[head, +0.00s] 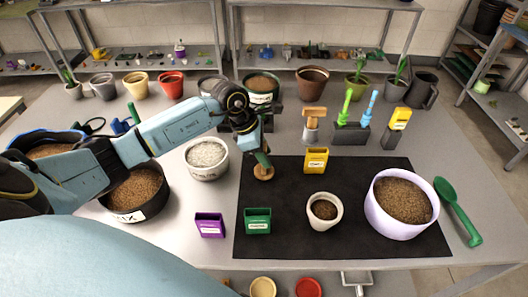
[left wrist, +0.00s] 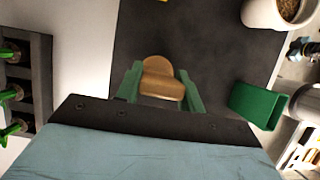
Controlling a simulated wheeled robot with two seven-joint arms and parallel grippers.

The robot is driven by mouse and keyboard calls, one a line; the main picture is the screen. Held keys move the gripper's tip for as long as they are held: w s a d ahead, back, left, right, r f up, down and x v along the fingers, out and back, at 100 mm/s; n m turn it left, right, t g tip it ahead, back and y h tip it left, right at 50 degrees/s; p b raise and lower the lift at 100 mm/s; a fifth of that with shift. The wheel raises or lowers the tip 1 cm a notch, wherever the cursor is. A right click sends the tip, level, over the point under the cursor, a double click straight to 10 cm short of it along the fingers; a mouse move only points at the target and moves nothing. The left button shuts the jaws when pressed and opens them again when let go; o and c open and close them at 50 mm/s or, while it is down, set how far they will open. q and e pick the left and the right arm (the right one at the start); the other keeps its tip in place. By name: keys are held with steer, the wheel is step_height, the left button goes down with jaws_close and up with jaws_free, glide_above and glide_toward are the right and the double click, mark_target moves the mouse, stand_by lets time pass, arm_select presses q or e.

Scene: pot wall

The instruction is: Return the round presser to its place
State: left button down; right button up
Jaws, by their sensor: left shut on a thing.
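The round presser (head: 264,173) is a small tan wooden piece with a round flat end. My left gripper (head: 262,158) is shut on it and holds it over the left part of the black mat (head: 285,185), pointing down. Whether its round end touches the mat, I cannot tell. In the left wrist view the presser (left wrist: 160,80) sits between the green fingers of the gripper (left wrist: 160,88). Its upper part is hidden by the gripper. My right gripper does not show.
On the mat are a white pot (head: 324,211), a lilac bowl of soil (head: 403,202), a green box (head: 257,221) and a yellow box (head: 316,160). A dark rack (head: 350,134) with green and blue tools stands behind. A green scoop (head: 458,212) lies right.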

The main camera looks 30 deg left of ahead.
arm_select(q)
steer(key=shift+f+b, duration=0.45)
steer(key=shift+f, duration=0.05)
steer(key=c, duration=0.8)
jaws_free()
steer(key=v, duration=1.3)
steer(key=shift+s+r, duration=0.1)
steer(key=shift+r, duration=0.1)
